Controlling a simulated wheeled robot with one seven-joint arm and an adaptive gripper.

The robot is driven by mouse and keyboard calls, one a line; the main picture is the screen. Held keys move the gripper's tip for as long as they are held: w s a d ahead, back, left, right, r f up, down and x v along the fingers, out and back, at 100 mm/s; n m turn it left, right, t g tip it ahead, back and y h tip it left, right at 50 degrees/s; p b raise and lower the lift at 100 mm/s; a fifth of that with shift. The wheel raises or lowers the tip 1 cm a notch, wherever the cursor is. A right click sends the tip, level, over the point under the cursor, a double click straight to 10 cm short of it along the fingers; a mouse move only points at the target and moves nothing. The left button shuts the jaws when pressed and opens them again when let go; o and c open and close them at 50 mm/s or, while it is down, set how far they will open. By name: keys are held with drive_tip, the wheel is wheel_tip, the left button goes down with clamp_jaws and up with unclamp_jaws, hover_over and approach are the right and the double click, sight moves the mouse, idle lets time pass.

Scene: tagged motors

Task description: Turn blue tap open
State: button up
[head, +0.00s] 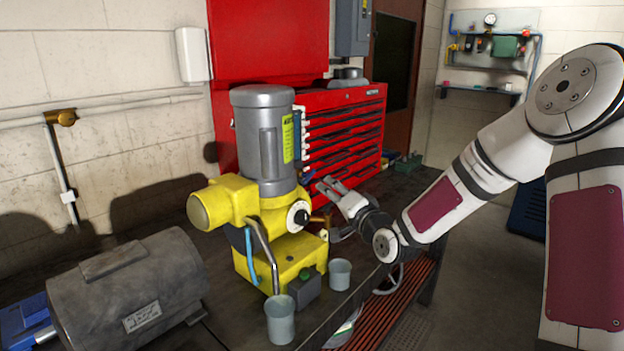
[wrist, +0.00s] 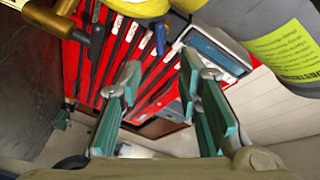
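The yellow machine with a grey motor (head: 265,140) stands on the dark bench. A small blue part (head: 307,177), which looks like the blue tap's handle, sticks out at its right side, just above my gripper's fingertips. In the wrist view a blue handle (wrist: 160,38) shows ahead of the fingertips, between their lines and apart from them. My gripper (head: 325,186) is at the machine's right side; in the wrist view its two teal-padded fingers (wrist: 161,72) are spread apart with nothing between them. The tap's body is mostly hidden.
A brass tap (head: 324,230) juts from the machine below my gripper. Two grey cups (head: 280,320) (head: 340,274) stand at the bench's front. A red tool chest (head: 345,135) is behind. A dark grey motor (head: 130,290) lies at the left.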

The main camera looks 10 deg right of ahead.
sight(311, 177)
drive_tip(key=x, duration=1.1)
drive_tip(key=shift+d, duration=0.1)
drive_tip(key=shift+s, duration=0.1)
clamp_jaws()
